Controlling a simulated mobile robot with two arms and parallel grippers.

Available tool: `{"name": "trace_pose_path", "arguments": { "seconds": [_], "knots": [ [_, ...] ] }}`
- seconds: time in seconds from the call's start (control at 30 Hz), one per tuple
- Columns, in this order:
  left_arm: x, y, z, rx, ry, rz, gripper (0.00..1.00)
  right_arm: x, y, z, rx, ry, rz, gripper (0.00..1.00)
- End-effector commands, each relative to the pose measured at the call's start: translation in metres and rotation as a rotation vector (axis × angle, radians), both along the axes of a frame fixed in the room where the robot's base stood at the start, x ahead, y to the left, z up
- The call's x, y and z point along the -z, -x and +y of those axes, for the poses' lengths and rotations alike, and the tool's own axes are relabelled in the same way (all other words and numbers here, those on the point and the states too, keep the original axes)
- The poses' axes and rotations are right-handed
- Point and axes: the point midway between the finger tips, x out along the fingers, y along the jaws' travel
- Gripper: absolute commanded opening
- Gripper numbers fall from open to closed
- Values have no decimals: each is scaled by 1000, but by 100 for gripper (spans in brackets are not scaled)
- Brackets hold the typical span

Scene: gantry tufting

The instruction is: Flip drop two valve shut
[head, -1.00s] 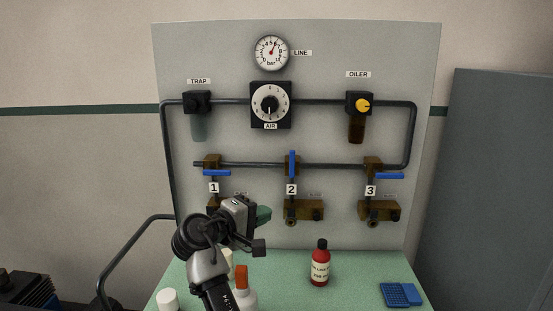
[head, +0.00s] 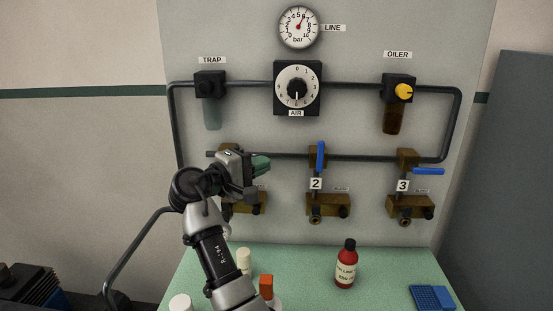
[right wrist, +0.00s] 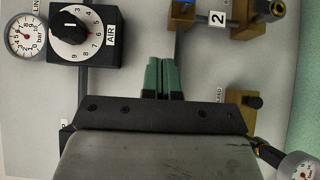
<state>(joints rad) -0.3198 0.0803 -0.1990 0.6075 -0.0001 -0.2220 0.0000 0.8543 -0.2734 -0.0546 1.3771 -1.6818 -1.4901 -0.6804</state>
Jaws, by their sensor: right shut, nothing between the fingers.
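The drop two valve has a blue lever (head: 321,156) standing upright, in line with its drop and across the horizontal pipe. Its brass block (head: 328,205) sits below the label 2 (head: 316,184). The label 2 also shows at the top of the right wrist view (right wrist: 217,18). My right gripper (head: 262,165) is left of the blue lever, apart from it, with green fingertips pointing right. In the right wrist view its green fingers (right wrist: 166,78) are together and empty. My left gripper is not in view.
The drop three lever (head: 428,171) lies horizontal. My right arm hides the drop one lever. The AIR dial (head: 297,88) and OILER (head: 398,90) are above the pipe. A red bottle (head: 346,266) and blue pad (head: 432,297) stand on the green bench (head: 390,265).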

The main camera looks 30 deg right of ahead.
Motion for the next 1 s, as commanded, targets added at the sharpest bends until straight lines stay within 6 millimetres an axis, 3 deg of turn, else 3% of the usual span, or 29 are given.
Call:
{"name": "trace_pose_path", "arguments": {
  "seconds": [0.23, 0.4, 0.5, 0.7, 1.0],
  "knots": [
    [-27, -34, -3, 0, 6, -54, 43, -5, -11, -51, 5, 2, 3, 0],
    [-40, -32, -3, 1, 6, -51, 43, -4, -19, -85, 4, 0, 2, 0],
    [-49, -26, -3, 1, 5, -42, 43, -4, -10, -98, 2, -1, 1, 0],
    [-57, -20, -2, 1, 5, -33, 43, -1, 0, -114, 1, -1, 1, 0],
    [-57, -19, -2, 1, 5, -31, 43, 1, 2, -117, 0, -1, 1, 0]
  ]
}}
